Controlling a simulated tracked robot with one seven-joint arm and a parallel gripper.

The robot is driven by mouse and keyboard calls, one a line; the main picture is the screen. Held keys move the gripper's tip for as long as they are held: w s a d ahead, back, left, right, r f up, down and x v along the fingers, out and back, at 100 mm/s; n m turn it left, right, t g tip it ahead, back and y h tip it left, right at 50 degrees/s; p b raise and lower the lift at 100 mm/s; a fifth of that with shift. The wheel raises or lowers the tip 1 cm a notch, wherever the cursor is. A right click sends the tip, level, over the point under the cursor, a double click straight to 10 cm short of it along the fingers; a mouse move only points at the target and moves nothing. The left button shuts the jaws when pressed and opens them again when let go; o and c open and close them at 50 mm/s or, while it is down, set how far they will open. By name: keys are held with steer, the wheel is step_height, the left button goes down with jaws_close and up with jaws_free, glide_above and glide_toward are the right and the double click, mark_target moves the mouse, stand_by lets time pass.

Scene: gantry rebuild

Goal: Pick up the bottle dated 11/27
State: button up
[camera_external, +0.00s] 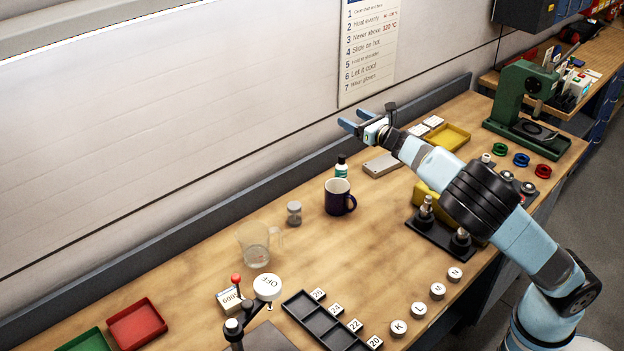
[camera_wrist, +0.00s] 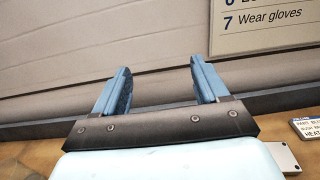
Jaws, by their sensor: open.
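My gripper (camera_external: 353,119) is open and empty, raised above the bench near the back wall, up and slightly right of the bottle in the picture. In the wrist view my gripper (camera_wrist: 160,66) has its two blue fingers apart with only wall between them. The bottle does not show in the wrist view.
The dark mug (camera_external: 338,198) stands close in front of the bottle. A small grey-lidded jar (camera_external: 294,214) and a clear beaker (camera_external: 254,247) stand to the left. A flat grey box (camera_external: 382,164) lies to the right. A wall sign (camera_wrist: 270,24) hangs behind.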

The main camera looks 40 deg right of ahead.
mark_target(345, 173)
step_height(345, 173, down, 22)
steer(key=shift+d+r, duration=0.1)
steer(key=shift+r, duration=0.05)
steer(key=shift+w, duration=2.55)
steer(key=shift+c, duration=0.5)
steer(key=c, duration=1)
